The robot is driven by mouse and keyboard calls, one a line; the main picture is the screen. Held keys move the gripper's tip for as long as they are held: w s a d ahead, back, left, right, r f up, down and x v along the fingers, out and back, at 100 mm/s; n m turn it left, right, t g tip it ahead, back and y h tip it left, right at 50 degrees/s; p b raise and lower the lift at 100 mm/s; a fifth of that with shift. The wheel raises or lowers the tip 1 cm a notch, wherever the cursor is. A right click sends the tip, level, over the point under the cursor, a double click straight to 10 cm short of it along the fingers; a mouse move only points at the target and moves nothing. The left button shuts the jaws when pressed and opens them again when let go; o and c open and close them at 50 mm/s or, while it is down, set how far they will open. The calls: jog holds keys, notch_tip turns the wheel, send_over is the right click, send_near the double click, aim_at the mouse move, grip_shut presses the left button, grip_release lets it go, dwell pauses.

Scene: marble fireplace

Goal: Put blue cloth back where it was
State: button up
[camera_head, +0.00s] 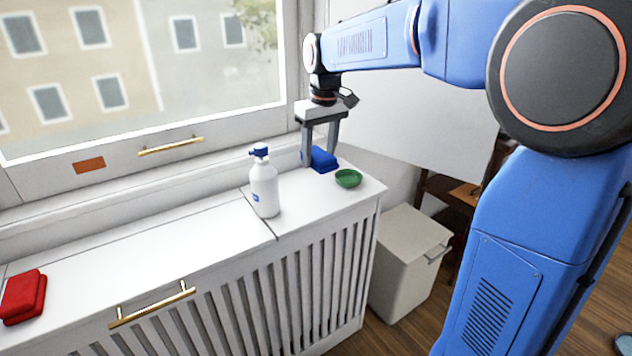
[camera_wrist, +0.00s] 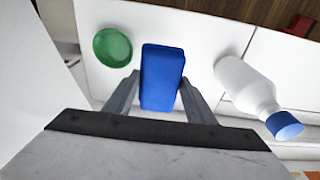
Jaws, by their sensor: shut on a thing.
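The blue cloth (camera_head: 324,159) is a folded block at the right end of the white radiator cover (camera_head: 220,232), beneath the window. My gripper (camera_head: 320,160) points down over it, with its fingers on either side. In the wrist view the blue cloth (camera_wrist: 161,78) sits between the two fingertips of my gripper (camera_wrist: 160,95), and the gripper is shut on it. The cloth is at or just above the cover's top; I cannot tell whether it touches.
A green bowl (camera_head: 348,178) stands close to the cloth, near the cover's right edge. A white bottle with a blue cap (camera_head: 264,187) stands on the other side. A red cloth (camera_head: 23,297) lies far left. A pale bin (camera_head: 408,262) stands right of the cover. The cover's middle is clear.

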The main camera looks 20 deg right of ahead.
aim_at(318, 191)
jog(key=shift+f, duration=4.15)
jog(key=shift+f, duration=0.15)
jog(key=o, duration=1.1)
